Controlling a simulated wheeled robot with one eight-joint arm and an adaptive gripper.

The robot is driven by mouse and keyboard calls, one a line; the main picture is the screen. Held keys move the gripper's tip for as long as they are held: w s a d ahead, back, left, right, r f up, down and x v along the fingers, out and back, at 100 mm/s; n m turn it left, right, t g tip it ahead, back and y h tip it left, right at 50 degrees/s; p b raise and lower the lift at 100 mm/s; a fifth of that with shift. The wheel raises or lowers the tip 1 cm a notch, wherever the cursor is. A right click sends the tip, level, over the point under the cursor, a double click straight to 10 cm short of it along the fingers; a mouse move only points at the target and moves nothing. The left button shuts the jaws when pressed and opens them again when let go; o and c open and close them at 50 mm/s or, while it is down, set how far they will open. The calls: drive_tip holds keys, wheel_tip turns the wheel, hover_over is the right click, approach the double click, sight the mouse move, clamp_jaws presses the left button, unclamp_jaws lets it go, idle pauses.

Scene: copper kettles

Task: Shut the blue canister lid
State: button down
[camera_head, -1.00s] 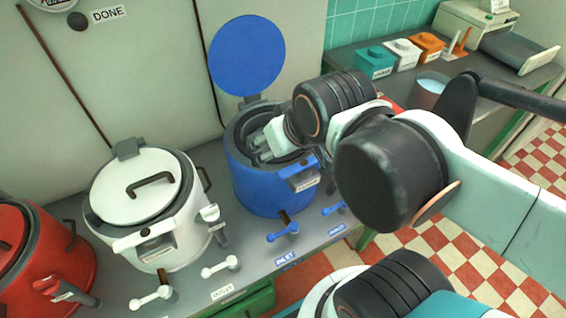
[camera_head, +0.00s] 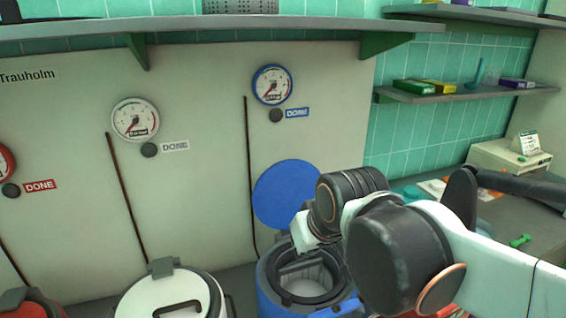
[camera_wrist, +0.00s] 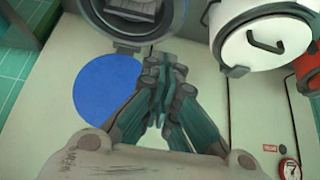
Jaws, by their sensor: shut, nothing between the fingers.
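The blue canister (camera_head: 268,293) stands at the lower middle of the head view, its top open and its inside showing. Its round blue lid (camera_head: 286,190) is raised upright behind the opening, close to the wall. The lid also shows in the wrist view (camera_wrist: 100,90), left of my fingers. My gripper (camera_wrist: 162,75) is shut and empty. In the head view my gripper (camera_head: 303,240) is above the canister's back rim, in front of the lid's lower right edge. I cannot tell whether it touches the lid.
A white canister (camera_head: 165,298) stands to the left with its lid down, and a red one (camera_head: 30,305) is at the far left. Gauges hang on the wall, with a blue-rimmed one (camera_head: 272,85) above the blue lid. A long shelf (camera_head: 230,30) crosses above.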

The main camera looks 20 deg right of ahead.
drive_tip(key=w+d+r+p, duration=0.2)
drive_tip(key=w+r+p, duration=0.25)
drive_tip(key=w, duration=0.55)
drive_tip(key=w+d+r+g+p, duration=0.1)
drive_tip(key=w+d+r+p, duration=0.3)
drive_tip(key=w, duration=0.6)
drive_tip(key=w+d+r+p, duration=0.1)
drive_tip(key=w+r+p, duration=0.1)
drive_tip(key=w+p, duration=0.65)
drive_tip(key=w+d+f+p, duration=0.1)
drive_tip(key=w+d+f, duration=0.2)
drive_tip(key=w, duration=0.7)
drive_tip(key=s+x, duration=0.1)
drive_tip(key=x, duration=0.9)
drive_tip(key=s, duration=0.2)
drive_tip(key=s+f, duration=0.1)
drive_tip(key=shift+s+a+g, duration=0.15)
drive_tip(key=shift+s+g, duration=0.25)
